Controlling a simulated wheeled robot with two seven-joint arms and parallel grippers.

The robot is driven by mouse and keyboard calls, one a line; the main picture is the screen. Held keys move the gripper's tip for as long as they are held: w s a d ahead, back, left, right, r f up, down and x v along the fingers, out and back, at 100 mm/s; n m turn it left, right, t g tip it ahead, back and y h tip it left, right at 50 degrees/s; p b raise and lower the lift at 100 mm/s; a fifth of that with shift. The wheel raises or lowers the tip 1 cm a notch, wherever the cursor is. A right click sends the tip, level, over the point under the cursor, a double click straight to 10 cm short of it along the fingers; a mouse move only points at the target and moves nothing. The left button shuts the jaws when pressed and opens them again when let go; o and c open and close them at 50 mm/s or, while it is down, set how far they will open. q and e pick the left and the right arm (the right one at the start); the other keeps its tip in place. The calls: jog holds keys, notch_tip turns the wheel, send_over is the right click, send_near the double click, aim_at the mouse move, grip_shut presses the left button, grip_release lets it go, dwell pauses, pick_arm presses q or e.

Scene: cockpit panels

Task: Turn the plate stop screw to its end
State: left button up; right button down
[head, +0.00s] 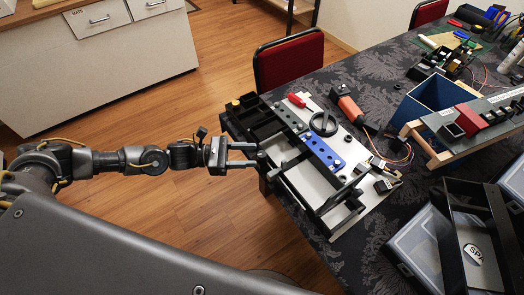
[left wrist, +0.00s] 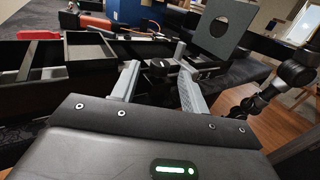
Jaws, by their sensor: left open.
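The plate stop screw seems to be the small black knob (head: 262,156) on the near left edge of the black frame fixture (head: 290,163). My left gripper (head: 256,155) is open, level with it, with its fingertips close to the knob. In the left wrist view the dark knob (left wrist: 158,68) lies between the two spread grey fingers (left wrist: 158,80). I cannot tell whether either finger touches it. A dark jointed arm (left wrist: 295,75), apparently my right one, shows at the right of the wrist view. Its jaws are too small to read.
A blue bin (head: 432,101) and black trays (head: 470,240) stand to the right. A red chair (head: 288,62) is behind. Open floor lies left.

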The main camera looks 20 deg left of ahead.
aim_at(262, 154)
pick_arm(q)
jog(key=x, duration=0.3)
jog(key=shift+w+d+r+p, duration=0.1)
jog(key=shift+d+p, duration=0.2)
jog(key=shift+p, duration=0.1)
jog(key=shift+w+d, duration=0.15)
jog(key=shift+d, duration=0.25)
pick_arm(e)
jog(key=shift+s+a+r, duration=0.15)
jog(key=shift+a+r, duration=0.15)
jog(key=shift+a, duration=0.35)
jog(key=shift+s+a+r, duration=0.1)
jog(key=shift+a+r, duration=0.15)
jog(key=shift+a, duration=0.35)
jog(key=shift+d, duration=0.1)
pick_arm(q)
jog(key=c, duration=1)
pick_arm(e)
jog(key=shift+d, duration=0.4)
